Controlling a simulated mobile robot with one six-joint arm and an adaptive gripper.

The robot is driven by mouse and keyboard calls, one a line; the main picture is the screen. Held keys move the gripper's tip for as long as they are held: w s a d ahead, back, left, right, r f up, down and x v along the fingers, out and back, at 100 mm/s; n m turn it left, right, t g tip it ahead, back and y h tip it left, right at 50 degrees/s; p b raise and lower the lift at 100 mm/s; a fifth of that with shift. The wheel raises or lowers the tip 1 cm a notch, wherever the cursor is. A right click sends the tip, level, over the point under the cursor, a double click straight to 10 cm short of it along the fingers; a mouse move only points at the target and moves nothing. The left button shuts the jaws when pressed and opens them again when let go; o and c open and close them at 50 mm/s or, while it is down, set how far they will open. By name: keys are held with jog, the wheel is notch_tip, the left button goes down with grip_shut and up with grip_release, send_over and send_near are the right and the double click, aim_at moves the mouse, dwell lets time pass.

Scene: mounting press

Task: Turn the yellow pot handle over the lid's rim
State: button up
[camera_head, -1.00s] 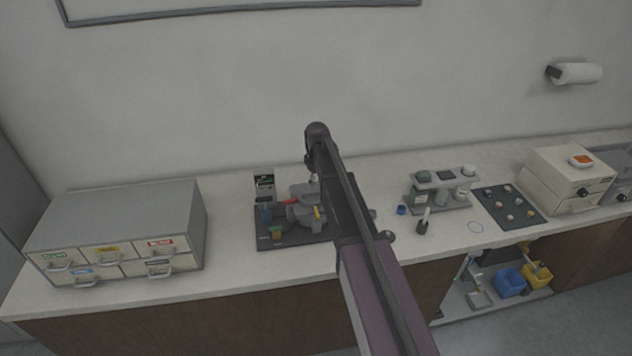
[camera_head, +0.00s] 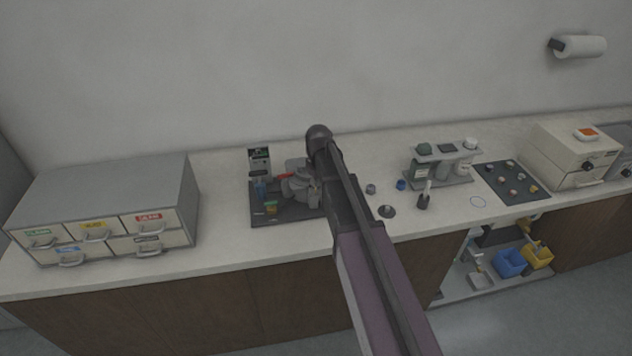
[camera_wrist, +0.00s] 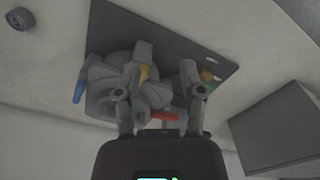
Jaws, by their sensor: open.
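The grey mounting press (camera_head: 298,187) stands on a dark mat (camera_head: 262,216) on the counter; my arm hides its right side in the head view. In the wrist view the press (camera_wrist: 118,72) fills the middle. The yellow handle (camera_wrist: 143,73) shows as a short yellow piece on it, lying between the finger lines, nearer the left finger. A red handle (camera_wrist: 164,116) and a blue handle (camera_wrist: 80,91) stick out of the press. My gripper (camera_wrist: 161,92) is open, its fingers apart above the press. I cannot tell whether a finger touches the yellow handle.
A green and yellow block (camera_head: 271,207) sits on the mat's front. A drawer cabinet (camera_head: 110,205) stands to the left. To the right are a dark disc (camera_head: 387,211), a small blue item (camera_head: 401,184), a bottle rack (camera_head: 440,165) and a dark tray (camera_head: 511,183).

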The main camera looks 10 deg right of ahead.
jog(key=s+f+m+b, duration=0.5)
jog(key=s+f+b, duration=1.2)
jog(key=s+f, duration=0.1)
jog(key=shift+s+m, duration=0.3)
jog(key=shift+s, duration=0.35)
jog(key=shift+a, duration=0.1)
jog(key=r+p, duration=0.1)
jog(key=r, duration=0.1)
jog(key=s+r+p, duration=0.1)
jog(key=p, duration=0.1)
jog(key=r+p, duration=0.2)
jog(key=shift+s+r, duration=0.35)
jog(key=shift+s, duration=0.05)
jog(key=shift+s, duration=0.1)
dwell(0.3)
